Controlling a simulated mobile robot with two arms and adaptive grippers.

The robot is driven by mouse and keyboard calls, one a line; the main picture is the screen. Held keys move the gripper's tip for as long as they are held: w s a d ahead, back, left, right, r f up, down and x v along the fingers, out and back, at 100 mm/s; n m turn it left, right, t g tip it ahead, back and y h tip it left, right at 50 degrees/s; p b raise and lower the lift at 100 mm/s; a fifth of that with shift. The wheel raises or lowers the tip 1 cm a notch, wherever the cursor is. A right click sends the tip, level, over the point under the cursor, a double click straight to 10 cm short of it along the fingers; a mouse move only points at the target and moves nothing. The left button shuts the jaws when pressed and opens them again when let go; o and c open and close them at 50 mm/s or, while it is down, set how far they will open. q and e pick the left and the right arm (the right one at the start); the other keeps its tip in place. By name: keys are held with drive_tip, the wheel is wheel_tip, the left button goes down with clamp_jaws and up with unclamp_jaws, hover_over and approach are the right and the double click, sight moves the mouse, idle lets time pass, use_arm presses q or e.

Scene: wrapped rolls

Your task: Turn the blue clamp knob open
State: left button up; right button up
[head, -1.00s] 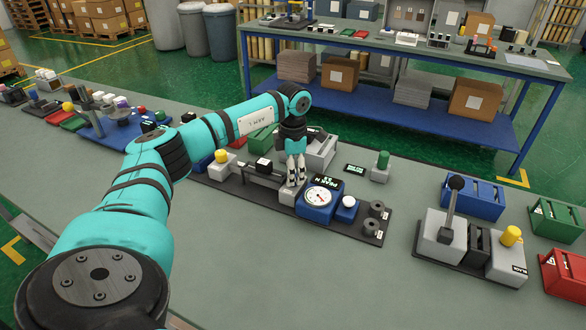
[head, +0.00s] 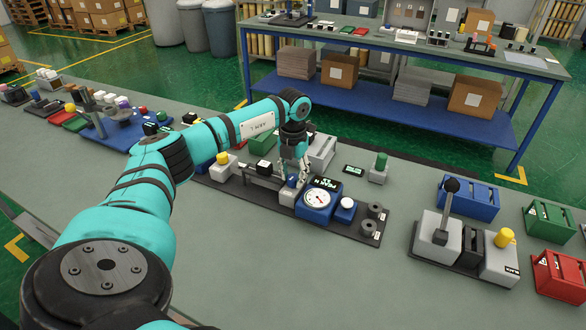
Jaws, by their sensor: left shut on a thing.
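The blue clamp knob (head: 292,181) is a small blue piece on top of a light grey block (head: 287,196), on the dark base plate in the middle of the bench. My left gripper (head: 295,178) points down over it, its fingers shut around the knob, which partly hides it. The knob's exact angle is too small to tell. My right gripper is not in view.
A blue gauge box (head: 314,206) stands close to the right of the knob. A clamp bar with a black block (head: 263,166) lies to the left. A grey lever unit (head: 441,232) stands farther right. The bench front (head: 290,280) is clear.

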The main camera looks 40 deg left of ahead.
sight(293, 176)
use_arm(q)
drive_tip(key=shift+r+n, duration=0.1)
drive_tip(key=shift+n, duration=0.8)
drive_tip(key=shift+w, duration=0.1)
drive_tip(key=o, duration=1.1)
drive_tip(key=shift+o, duration=0.2)
wheel_tip(293, 176, up, 12)
